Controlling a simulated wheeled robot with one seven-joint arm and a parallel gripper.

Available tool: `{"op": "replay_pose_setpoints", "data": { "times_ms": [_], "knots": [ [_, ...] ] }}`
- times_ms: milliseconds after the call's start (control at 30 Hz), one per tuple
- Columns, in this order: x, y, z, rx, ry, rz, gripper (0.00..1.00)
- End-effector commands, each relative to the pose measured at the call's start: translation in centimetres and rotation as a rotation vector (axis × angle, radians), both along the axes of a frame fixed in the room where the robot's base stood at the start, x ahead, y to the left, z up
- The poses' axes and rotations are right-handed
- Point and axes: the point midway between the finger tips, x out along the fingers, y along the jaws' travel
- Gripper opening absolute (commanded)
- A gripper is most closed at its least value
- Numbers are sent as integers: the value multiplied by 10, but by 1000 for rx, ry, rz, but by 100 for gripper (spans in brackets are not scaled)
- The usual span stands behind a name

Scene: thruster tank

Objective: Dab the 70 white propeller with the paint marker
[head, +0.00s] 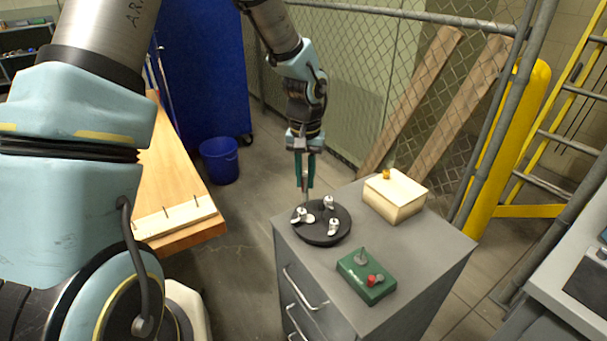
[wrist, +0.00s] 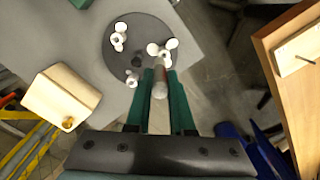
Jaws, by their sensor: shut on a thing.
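My gripper (head: 306,183) points down over the cabinet and is shut on the paint marker (head: 305,192). In the wrist view the marker (wrist: 159,88) shows as a pale, brown-banded rod between the green fingers. Three white propellers stand on a dark round disc (head: 322,238). They are the left one (head: 302,216), the back one (head: 328,202) and the front right one (head: 334,227). The marker is over or close beside the left propeller, which also shows in the wrist view (wrist: 162,50). I cannot tell whether they touch. No number is readable on any propeller.
The disc lies on a grey drawer cabinet (head: 405,255). A cream box with a yellow knob (head: 398,197) stands behind right. A green control box (head: 366,277) with a lever and red button stands in front. A wooden bench (head: 170,185) is at left.

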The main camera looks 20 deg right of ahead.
Motion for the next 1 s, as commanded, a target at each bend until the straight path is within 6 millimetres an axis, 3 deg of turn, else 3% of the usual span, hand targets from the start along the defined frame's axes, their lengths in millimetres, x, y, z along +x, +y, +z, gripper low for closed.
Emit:
{"op": "replay_pose_setpoints", "data": {
  "times_ms": [133, 1000],
  "knots": [
    [0, 0, -9, 0, 0, 0, 0],
    [-1, 1, -11, -1, -1, 1, 0]
  ]
}}
